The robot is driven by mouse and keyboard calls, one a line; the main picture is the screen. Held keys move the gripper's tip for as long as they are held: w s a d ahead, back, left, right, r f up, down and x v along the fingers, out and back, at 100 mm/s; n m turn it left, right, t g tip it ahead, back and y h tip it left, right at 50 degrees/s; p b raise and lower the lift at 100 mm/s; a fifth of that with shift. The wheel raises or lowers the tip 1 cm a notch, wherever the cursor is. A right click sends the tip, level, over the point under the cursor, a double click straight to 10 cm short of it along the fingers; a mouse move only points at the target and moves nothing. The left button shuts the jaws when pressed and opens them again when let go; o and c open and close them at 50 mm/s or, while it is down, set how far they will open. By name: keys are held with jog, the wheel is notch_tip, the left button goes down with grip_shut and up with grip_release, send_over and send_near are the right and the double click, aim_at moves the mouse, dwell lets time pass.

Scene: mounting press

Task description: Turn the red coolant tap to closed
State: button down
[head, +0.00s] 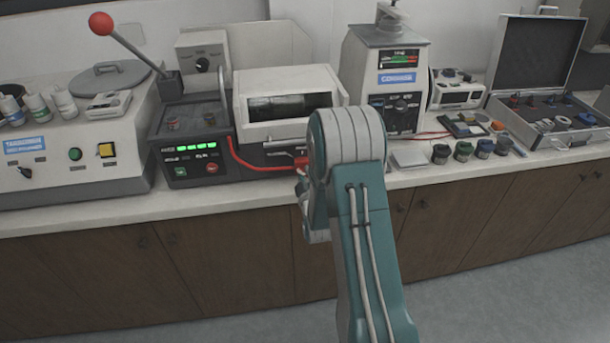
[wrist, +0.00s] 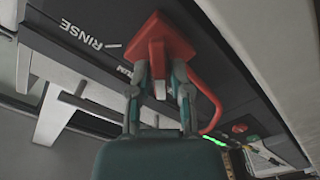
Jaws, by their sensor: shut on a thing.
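The red coolant tap (wrist: 166,38) fills the upper middle of the wrist view, on a dark panel marked RINSE. My gripper (wrist: 159,72) has its two fingers on either side of the tap's handle, shut on it. In the head view a small red part of the tap (head: 302,162) shows at the front right of the press, just left of my teal arm. There my arm hides most of the gripper and tap. I cannot read the tap's exact setting.
The black mounting press (head: 205,150) has a red-knobbed lever (head: 101,24) and a red hose (head: 255,166). Machines stand on both sides along the counter. Small jars (head: 463,150) and an open case (head: 545,110) are at right. The floor in front is clear.

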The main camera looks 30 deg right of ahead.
jog(key=shift+w+a, duration=0.1)
jog(key=shift+a, duration=0.05)
jog(key=c, duration=0.6)
grip_release()
jog(key=shift+o, duration=0.2)
jog(key=v, duration=1.2)
